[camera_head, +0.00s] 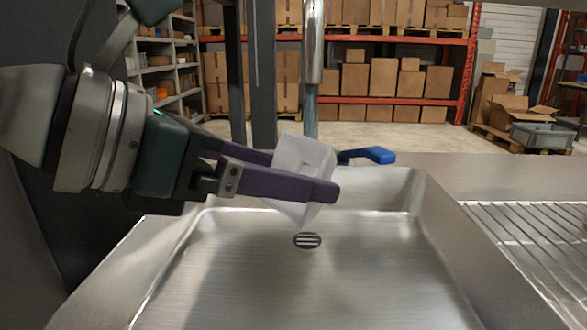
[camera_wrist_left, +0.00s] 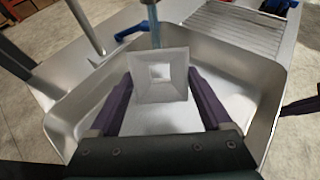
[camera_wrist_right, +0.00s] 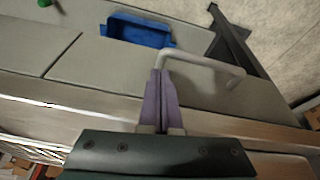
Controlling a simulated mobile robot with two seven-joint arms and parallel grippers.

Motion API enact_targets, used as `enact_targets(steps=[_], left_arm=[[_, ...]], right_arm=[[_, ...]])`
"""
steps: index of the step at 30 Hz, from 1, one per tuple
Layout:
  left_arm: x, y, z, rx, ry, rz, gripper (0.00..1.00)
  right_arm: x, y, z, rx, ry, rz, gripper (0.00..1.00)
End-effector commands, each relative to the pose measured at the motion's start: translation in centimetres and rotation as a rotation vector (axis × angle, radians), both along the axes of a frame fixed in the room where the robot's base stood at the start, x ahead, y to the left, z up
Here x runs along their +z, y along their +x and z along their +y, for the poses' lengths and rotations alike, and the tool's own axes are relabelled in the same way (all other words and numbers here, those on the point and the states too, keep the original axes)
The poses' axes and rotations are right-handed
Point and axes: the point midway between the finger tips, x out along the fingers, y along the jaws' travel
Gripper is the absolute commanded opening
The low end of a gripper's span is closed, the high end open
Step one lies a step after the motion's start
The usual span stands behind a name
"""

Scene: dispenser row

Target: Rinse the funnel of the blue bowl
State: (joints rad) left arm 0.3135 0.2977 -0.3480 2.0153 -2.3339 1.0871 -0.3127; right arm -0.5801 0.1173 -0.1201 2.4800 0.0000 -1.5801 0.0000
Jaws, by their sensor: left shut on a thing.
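A whitish, translucent square funnel (camera_head: 302,160) is held tilted above the sink (camera_head: 390,260). My left gripper (camera_head: 305,174) is shut on it, one purple finger on each side. In the left wrist view the funnel (camera_wrist_left: 160,75) shows its square mouth with a smaller square in the middle. A bluish water stream (camera_head: 311,112) comes down from the metal spout (camera_head: 313,40) and meets the funnel's upper edge area. Whether it runs inside is unclear. My right gripper (camera_wrist_right: 160,75) is shut, with nothing seen between its fingers. A blue open container (camera_wrist_right: 140,30), possibly the blue bowl, shows beyond it.
A blue tap lever (camera_head: 370,155) is behind the sink. The drain (camera_head: 307,240) lies below the funnel. A wire rack (camera_head: 535,235) is right of the sink. A pale bar handle (camera_wrist_right: 215,65) is close to my right fingertips.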

Motion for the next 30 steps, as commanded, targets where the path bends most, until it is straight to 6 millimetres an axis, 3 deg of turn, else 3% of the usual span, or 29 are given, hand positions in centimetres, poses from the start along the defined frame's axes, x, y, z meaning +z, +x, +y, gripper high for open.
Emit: enact_targets(steps=[17, 30], left_arm=[[0.1, -0.2, 0.0, 0.000, 0.000, 0.000, 0.24], [1.0, -4.7, 0.0, -0.002, 0.000, 0.001, 0.24]], right_arm=[[0.2, 0.0, 0.0, 0.001, -0.001, 0.000, 0.00], [2.6, 0.0, -0.1, 0.004, -0.005, 0.000, 0.00]])
